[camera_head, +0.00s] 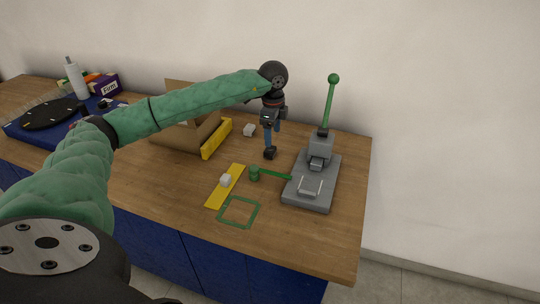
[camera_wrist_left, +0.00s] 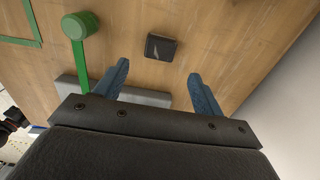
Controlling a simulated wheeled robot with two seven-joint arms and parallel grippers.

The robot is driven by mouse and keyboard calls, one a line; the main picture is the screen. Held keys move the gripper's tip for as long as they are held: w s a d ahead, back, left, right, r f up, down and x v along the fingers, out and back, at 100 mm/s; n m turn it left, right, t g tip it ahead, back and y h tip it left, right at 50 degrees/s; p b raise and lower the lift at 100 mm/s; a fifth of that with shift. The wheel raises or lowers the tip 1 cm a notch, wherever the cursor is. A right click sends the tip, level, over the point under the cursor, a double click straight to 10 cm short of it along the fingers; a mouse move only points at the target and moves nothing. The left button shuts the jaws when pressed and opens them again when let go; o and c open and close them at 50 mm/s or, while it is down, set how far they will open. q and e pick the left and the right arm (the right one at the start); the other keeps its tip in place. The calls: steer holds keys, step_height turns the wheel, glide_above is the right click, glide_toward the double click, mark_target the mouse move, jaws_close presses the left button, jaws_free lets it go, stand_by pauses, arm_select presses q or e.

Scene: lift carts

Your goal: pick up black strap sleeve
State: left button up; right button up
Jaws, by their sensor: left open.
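The black strap sleeve (camera_head: 270,153) is a small dark block on the wooden table, left of the grey press. In the left wrist view the sleeve (camera_wrist_left: 161,47) lies beyond the fingertips, roughly in line with the gap between them. My left gripper (camera_head: 271,146) points down close above the sleeve, with its blue fingers apart. In the left wrist view the gripper (camera_wrist_left: 159,71) is open and nothing is between its fingers. My right gripper is not in view.
A grey press (camera_head: 312,190) with a green upright lever stands at the right. A green knob (camera_head: 254,174) on an arm reaches left from it. A yellow strip (camera_head: 217,196) carries a white block (camera_head: 226,180). A cardboard box (camera_head: 180,139) stands behind, beside a white piece (camera_head: 250,130).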

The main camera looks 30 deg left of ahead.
mark_target(270, 149)
arm_select(q)
step_height(270, 149, down, 2)
steer(key=shift+a+f+p, duration=0.1)
steer(key=shift+p, duration=0.25)
steer(key=shift+s+a+f+p, duration=0.15)
steer(key=shift+a+f+p, duration=0.1)
steer(key=shift+f+p, duration=0.45)
step_height(270, 149, down, 3)
steer(key=shift+f, duration=0.3)
steer(key=c, duration=1.1)
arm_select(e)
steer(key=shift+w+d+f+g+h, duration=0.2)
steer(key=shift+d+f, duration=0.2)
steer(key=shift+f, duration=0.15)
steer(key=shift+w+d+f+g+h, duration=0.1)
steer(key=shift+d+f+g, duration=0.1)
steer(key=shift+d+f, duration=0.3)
arm_select(q)
steer(key=shift+o, duration=0.2)
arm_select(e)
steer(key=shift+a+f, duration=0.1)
